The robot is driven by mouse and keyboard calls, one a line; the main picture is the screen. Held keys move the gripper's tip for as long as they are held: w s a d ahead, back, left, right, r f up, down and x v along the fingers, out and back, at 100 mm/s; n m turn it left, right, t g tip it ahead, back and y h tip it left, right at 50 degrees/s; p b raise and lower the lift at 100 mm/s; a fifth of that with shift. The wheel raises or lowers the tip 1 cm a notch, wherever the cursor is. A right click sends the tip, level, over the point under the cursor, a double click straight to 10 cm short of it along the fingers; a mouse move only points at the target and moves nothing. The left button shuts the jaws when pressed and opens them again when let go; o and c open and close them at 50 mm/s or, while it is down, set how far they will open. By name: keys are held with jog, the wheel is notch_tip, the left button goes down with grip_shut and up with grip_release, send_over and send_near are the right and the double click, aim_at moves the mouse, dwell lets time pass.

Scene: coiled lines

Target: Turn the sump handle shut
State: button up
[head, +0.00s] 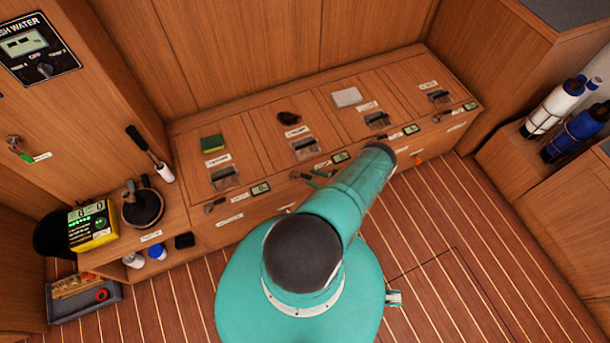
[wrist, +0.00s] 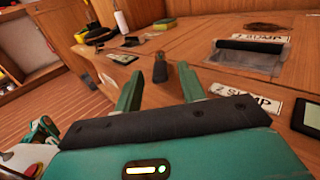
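A small handle with a dark grip (wrist: 160,70) sticks out from the wooden bench front in the wrist view. It shows between the two teal fingers of my gripper (wrist: 159,78), which are apart with a gap on each side of the grip. I cannot tell how deep the grip sits between them. A white label reading "2 SUMP" (wrist: 258,101) is on the bench front to the right. A second "2 SUMP" label (wrist: 257,37) lies on the bench top above a hatch window. In the head view my arm hides much of this area.
The bench front (head: 245,232) carries other similar handles, one at the left (head: 214,207), and small displays (head: 261,188). A green sponge (head: 212,143), a brown clump (head: 288,118) and a white block (head: 346,97) lie on top. The striped floor (head: 470,240) is clear at right.

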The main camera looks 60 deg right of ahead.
jog(key=s, duration=0.8)
jog(key=shift+s+d, duration=0.2)
jog(key=shift+d, duration=0.15)
